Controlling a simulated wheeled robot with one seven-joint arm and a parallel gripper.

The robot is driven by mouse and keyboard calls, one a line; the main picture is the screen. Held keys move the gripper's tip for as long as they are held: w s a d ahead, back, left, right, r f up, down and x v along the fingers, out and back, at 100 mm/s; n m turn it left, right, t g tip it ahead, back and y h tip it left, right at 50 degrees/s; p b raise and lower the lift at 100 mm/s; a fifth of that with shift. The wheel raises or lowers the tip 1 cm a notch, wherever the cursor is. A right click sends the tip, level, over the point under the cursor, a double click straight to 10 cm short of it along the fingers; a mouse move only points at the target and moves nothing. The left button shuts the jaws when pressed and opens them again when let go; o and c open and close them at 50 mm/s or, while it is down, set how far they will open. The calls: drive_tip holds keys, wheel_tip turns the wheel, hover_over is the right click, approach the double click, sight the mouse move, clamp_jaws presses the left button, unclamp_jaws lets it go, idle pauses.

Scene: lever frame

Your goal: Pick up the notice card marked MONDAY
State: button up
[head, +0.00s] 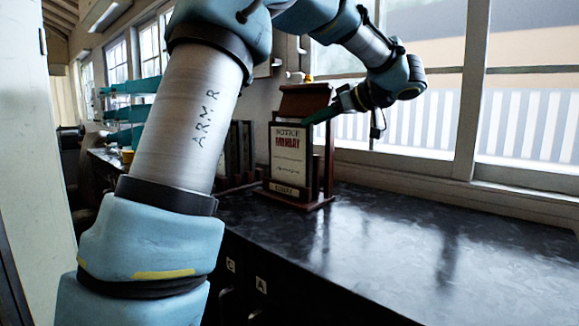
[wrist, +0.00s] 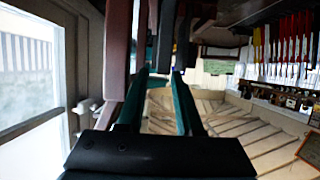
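A small plate (head: 288,190) with lettering too small to read sits below the card. My gripper (head: 322,114) is at the upper right of the card, close to the stand's top. Dark and reddish upright parts (wrist: 118,50) of the stand show beyond the fingertips; the card is not clearly seen there.
The glossy black counter (head: 430,255) is clear to the right of the stand. A window (head: 530,110) runs behind it. Dark upright panels (head: 240,150) stand left of the card. In the wrist view a row of coloured levers (wrist: 285,45) shows at the right.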

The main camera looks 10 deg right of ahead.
sight(299, 124)
drive_tip(key=x, duration=0.1)
drive_tip(key=p+x, duration=0.1)
drive_tip(key=x, duration=0.2)
drive_tip(key=shift+w+a+r+p, duration=0.25)
drive_tip(key=shift+a+p, duration=0.15)
drive_tip(key=shift+a, duration=0.05)
drive_tip(key=shift+w+a+f, duration=0.2)
drive_tip(key=shift+w+f, duration=0.05)
clamp_jaws()
idle(0.9)
